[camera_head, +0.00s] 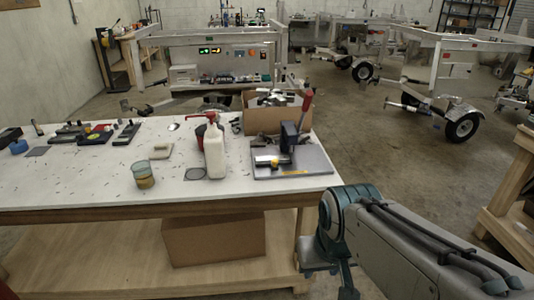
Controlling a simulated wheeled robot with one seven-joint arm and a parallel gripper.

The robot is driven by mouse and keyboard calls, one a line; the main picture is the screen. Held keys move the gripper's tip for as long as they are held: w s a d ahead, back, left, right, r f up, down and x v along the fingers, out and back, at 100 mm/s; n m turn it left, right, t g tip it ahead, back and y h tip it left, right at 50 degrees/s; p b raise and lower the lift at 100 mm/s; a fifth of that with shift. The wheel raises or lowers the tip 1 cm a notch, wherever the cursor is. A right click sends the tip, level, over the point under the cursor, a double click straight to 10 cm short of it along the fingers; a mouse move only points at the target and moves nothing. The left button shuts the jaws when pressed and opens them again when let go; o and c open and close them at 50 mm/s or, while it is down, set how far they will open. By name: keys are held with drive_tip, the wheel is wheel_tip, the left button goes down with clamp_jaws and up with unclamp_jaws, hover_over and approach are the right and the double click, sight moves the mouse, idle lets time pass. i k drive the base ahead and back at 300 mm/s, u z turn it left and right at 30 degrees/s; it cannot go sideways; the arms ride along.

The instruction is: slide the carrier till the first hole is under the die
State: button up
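A small hand press (288,136) with a dark upright head and a raised red-tipped lever (307,101) stands on a grey base plate (312,160) at the right end of the white table. A small pale and yellow piece (268,161) lies low in front of the head; it may be the carrier. Its holes and the die are too small to make out. My gripper (332,280) hangs low at the bottom centre-right, in front of the table's right end and apart from the press. Its fingertips are partly cut off, so its opening is unclear.
Tools (95,136) lie at the table's left.

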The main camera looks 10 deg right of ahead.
sight(273, 161)
drive_tip(key=z, duration=0.05)
drive_tip(key=k, duration=0.5)
drive_tip(key=u, duration=1)
drive_tip(key=i, duration=1.45)
drive_tip(key=z, duration=0.5)
